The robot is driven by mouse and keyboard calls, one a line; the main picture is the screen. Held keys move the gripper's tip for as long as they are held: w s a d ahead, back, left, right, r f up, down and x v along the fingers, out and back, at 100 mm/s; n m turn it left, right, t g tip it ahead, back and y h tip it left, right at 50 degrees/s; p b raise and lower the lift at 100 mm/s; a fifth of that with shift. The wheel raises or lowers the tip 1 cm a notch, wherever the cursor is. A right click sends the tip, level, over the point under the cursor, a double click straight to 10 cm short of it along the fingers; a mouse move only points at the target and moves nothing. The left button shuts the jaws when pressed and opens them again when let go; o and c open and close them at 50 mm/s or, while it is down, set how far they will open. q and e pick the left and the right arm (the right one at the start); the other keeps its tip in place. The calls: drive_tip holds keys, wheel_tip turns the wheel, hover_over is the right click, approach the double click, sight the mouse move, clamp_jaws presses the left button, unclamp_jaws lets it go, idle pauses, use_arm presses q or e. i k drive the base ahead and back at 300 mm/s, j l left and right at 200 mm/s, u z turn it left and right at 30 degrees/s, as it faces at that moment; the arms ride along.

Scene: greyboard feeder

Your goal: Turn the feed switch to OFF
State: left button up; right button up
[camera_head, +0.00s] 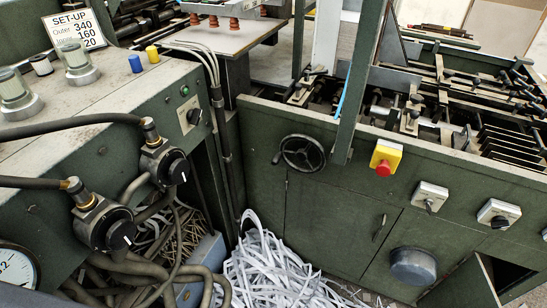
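No switch in view has a legible FEED or OFF label, so I cannot tell which one is the feed switch. A rotary switch with a black knob on a light plate (194,116) is on the left cabinet's front, below a green button (184,91). On the right cabinet, a grey plate carries a small switch (430,198). To its right, another light plate carries a black rotary knob (497,214). Their exact settings are too small to read. Neither of my grippers is in view.
A yellow box with a red stop button (384,158) and a handwheel (303,153) are on the right cabinet (330,215). Black-knobbed valves with hoses (118,234) jut from the left cabinet. Paper strips (270,270) fill the floor between. A green post (360,85) stands upright.

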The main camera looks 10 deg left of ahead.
sight(499, 221)
drive_tip(key=k+j, duration=0.1)
drive_tip(key=j, duration=0.35)
drive_tip(key=l+z, duration=0.35)
drive_tip(key=k+l+z, duration=0.1)
drive_tip(key=l+z, duration=0.6)
drive_tip(key=i+l, duration=0.05)
drive_tip(key=l, duration=0.05)
